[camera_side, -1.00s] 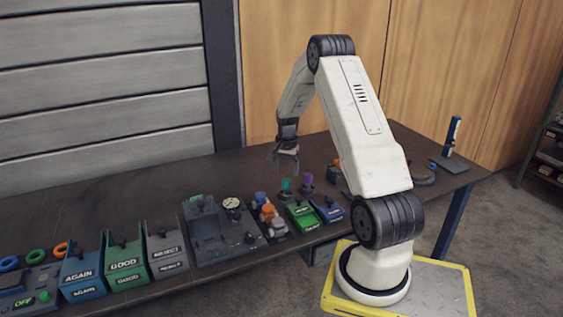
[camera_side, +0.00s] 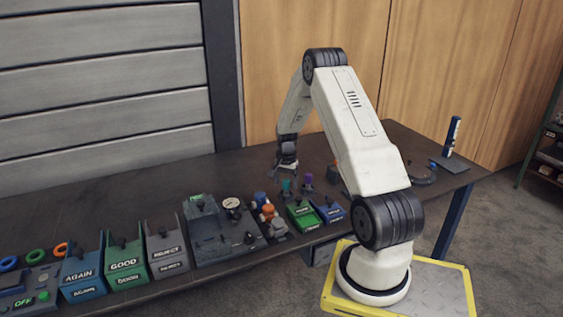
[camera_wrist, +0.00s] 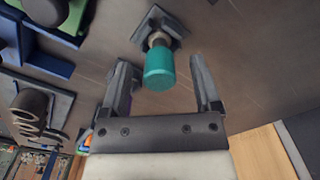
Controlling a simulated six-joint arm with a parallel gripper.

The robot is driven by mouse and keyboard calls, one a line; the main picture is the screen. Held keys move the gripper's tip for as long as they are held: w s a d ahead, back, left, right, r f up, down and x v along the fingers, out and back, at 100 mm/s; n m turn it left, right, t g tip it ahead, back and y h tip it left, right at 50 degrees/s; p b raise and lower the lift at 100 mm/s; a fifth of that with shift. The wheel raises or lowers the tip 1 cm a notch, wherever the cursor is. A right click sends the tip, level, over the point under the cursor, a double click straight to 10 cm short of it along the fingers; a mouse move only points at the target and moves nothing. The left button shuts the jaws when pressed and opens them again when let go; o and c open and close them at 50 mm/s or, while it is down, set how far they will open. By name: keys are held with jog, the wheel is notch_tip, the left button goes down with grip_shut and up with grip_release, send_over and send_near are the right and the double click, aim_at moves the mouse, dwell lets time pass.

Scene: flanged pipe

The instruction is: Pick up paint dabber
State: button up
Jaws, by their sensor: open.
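A paint dabber with a teal top (camera_side: 286,187) stands on the table beside one with a purple top (camera_side: 308,180). In the wrist view the teal dabber (camera_wrist: 159,70) shows near the middle, with a pale collar below its top and a dark square base. My gripper (camera_side: 287,167) is open and just above the teal dabber. In the wrist view its two fingers (camera_wrist: 163,85) are spread to the left and right of the teal top, with gaps on both sides. The purple dabber is not clearly seen in the wrist view.
Green (camera_side: 303,214) and blue (camera_side: 329,212) boxes stand in front of the dabbers. An orange-topped object (camera_side: 268,212) is to their left. A dark fixture with a gauge (camera_side: 231,203) stands further left. The table behind the dabbers is clear.

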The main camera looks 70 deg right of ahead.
grip_shut()
jog(key=shift+r, duration=0.1)
dwell(0.4)
jog(key=shift+r, duration=0.8)
jog(key=s+a+r, duration=0.9)
jog(key=s+r, duration=0.1)
jog(key=r, duration=0.1)
jog(key=shift+a, duration=0.3)
jog(key=shift+r, duration=0.1)
